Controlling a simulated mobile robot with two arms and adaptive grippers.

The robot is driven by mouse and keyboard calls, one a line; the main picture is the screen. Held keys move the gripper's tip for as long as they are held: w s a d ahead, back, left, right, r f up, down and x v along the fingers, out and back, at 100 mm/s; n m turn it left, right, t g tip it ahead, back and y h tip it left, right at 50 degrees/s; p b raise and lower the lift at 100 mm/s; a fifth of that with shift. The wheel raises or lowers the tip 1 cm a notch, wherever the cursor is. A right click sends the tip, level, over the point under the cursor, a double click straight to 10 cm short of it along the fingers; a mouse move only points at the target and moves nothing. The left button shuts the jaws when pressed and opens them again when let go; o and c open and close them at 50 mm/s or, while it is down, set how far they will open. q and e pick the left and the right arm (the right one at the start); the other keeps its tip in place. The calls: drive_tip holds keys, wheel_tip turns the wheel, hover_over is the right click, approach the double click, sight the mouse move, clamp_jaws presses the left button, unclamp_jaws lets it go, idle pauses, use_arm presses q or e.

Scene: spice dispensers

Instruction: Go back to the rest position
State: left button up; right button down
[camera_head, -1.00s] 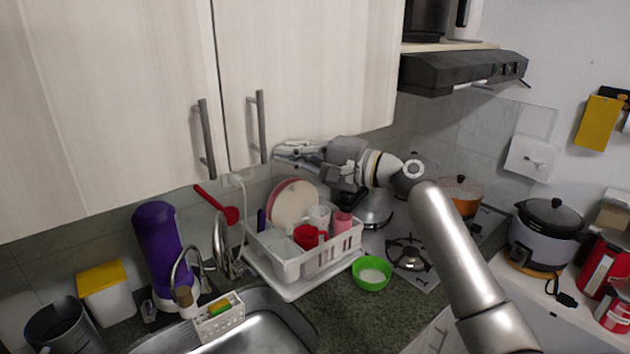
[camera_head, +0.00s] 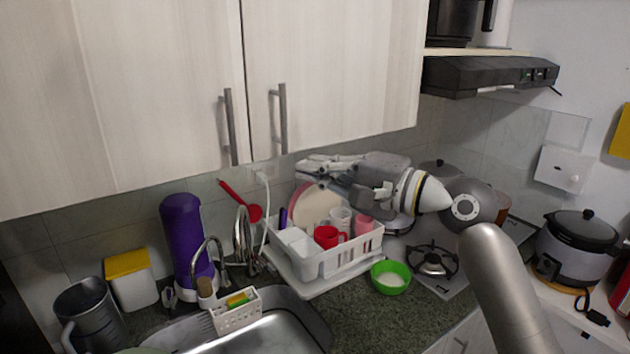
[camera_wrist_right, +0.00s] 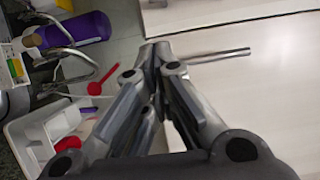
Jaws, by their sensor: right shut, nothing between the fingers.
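My right gripper (camera_head: 318,170) hangs in the air in the head view, just in front of the lower part of the white cabinet doors and above the dish rack. Its fingers point left. It also shows in the right wrist view (camera_wrist_right: 155,55), where the fingers are closed together with nothing between them. The cabinet doors (camera_head: 330,60) are shut, with two vertical grey handles (camera_head: 282,118). One handle lies close beyond the fingertips in the wrist view (camera_wrist_right: 215,53). My left gripper does not show.
A white dish rack (camera_head: 318,265) with plates and cups stands below the gripper. A green bowl (camera_head: 391,277), a purple bottle (camera_head: 183,235), a faucet (camera_head: 205,260) and a sink are nearby. A stove burner (camera_head: 432,261) and a range hood (camera_head: 485,75) are at right.

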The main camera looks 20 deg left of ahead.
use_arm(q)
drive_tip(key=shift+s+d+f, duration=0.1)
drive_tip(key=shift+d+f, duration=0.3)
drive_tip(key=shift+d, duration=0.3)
use_arm(e)
drive_tip(key=shift+s+f, duration=0.1)
drive_tip(key=shift+s, duration=0.65)
